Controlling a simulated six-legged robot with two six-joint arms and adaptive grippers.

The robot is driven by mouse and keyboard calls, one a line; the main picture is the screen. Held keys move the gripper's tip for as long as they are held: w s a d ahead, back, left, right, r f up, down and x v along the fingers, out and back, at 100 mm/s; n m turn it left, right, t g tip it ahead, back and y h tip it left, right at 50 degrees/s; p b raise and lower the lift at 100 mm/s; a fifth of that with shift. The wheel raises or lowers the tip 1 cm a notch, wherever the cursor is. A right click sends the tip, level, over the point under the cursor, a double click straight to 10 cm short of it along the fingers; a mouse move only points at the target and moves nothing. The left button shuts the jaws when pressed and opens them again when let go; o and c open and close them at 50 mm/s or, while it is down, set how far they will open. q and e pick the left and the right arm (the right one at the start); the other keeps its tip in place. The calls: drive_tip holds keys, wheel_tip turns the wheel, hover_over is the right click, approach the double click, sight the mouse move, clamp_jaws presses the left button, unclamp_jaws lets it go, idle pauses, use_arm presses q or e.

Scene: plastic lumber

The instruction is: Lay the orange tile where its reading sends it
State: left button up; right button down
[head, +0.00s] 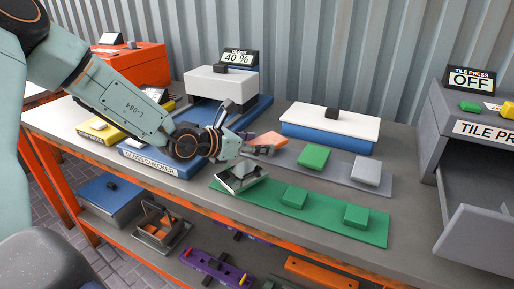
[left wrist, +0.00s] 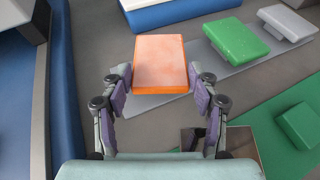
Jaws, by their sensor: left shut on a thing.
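The orange tile (left wrist: 160,62) is flat and square, with a paler speckled top. My left gripper (left wrist: 160,88) is shut on its near edge, one finger at each side. In the head view the tile (head: 270,139) shows partly behind my left gripper (head: 256,149). It is over the left end of a grey strip (head: 325,171); I cannot tell whether it touches. That strip also bears a green tile (head: 313,157) and a grey tile (head: 366,171). The gloss checker (head: 219,83) stands behind, its sign (head: 238,58) reading 40 %. My right gripper is not in view.
A white-topped blue box (head: 330,127) stands behind. The tile press (head: 480,110) at right reads OFF. A yellow tray (head: 102,131) is at left.

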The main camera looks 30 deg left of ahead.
use_arm(q)
drive_tip(key=shift+w+a+f, duration=0.15)
drive_tip(key=shift+a+f, duration=0.15)
drive_tip(key=shift+f, duration=0.1)
drive_tip(key=shift+d, duration=0.25)
drive_tip(key=o, duration=0.9)
drive_tip(key=shift+c, duration=0.2)
drive_tip(key=o, duration=0.4)
drive_tip(key=shift+a+f, duration=0.2)
drive_tip(key=shift+d+r, duration=0.15)
